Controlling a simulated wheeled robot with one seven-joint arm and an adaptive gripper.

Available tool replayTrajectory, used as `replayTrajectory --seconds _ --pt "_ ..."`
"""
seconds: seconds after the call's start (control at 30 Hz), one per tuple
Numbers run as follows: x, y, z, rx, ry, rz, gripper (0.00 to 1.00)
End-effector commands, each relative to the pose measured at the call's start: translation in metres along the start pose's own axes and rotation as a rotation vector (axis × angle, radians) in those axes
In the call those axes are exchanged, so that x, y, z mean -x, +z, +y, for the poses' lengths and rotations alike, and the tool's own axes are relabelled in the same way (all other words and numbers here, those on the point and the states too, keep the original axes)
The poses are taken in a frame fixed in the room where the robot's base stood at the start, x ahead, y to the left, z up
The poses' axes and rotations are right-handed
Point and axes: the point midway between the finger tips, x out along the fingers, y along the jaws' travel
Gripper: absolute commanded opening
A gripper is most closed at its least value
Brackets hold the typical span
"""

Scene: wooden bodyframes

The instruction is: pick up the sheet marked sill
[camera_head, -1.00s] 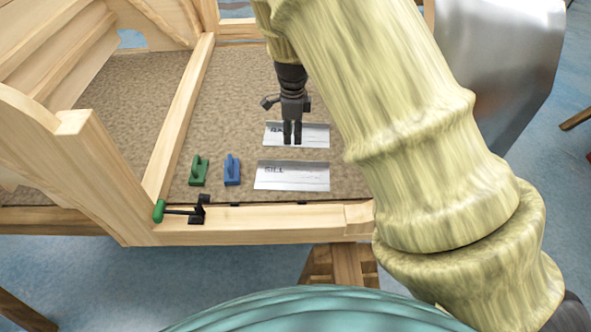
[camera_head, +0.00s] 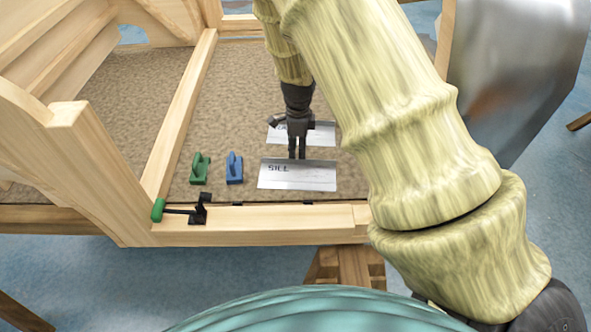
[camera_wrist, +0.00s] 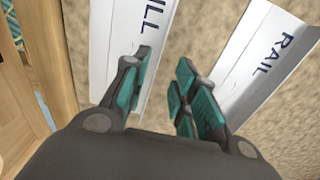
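The sheet marked SILL (camera_head: 298,178) lies on the brown floor panel, a white sheet close to the front wooden rail. In the wrist view the sill sheet (camera_wrist: 118,45) is at the left, with one finger over its edge. My gripper (camera_head: 297,156) points down at the far edge of the sill sheet; whether it touches cannot be told. In the wrist view my gripper (camera_wrist: 165,85) has its two teal-padded fingers apart with nothing between them. The sheet marked RAIL (camera_head: 322,135) lies behind, partly hidden by my gripper; it also shows in the wrist view (camera_wrist: 262,70).
A green block with a handle (camera_head: 200,168) and a blue one (camera_head: 235,168) stand left of the sill sheet. A black clamp with a green handle (camera_head: 199,211) sits on the front wooden rail (camera_head: 270,222). Wooden frame parts (camera_head: 186,115) rise at the left.

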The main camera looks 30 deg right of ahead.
Motion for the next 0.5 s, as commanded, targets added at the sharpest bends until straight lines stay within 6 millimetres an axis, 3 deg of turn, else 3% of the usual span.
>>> replayTrajectory --seconds 0.37,0.5 --pt "-0.042 -0.001 0.001 0.003 0.003 0.0 0.28" --pt "-0.049 -0.001 0.0 0.002 -0.001 -0.001 0.28"
